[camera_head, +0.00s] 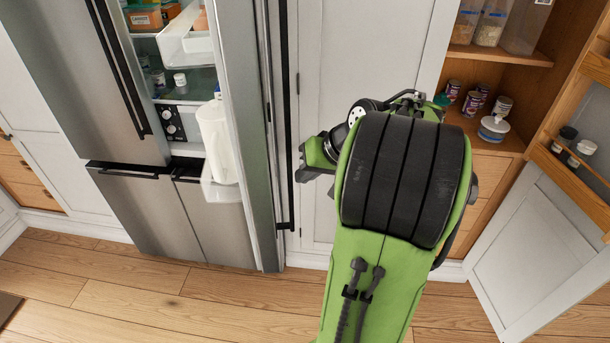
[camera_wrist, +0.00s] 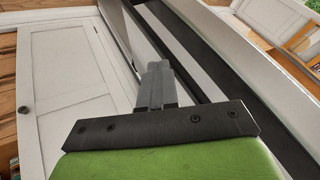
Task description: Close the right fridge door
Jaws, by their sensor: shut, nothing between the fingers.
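The right fridge door (camera_head: 253,130) stands open, seen nearly edge-on in the head view. Its inner shelves face left, and a long black handle (camera_head: 291,140) runs down its outer side at the right. The left fridge door (camera_head: 85,60) is shut. My gripper (camera_wrist: 158,85) shows in the wrist view with its dark fingers together and nothing between them. Its tips lie close to a long dark bar and a pale panel; I cannot tell if they touch.
A white bottle (camera_head: 214,140) stands in the door's lower bin. Shelves inside the fridge hold boxes and small jars. An open pantry cabinet (camera_head: 500,60) with cans is at the right, its door (camera_head: 540,240) swung out. Wooden floor (camera_head: 150,300) is clear in front.

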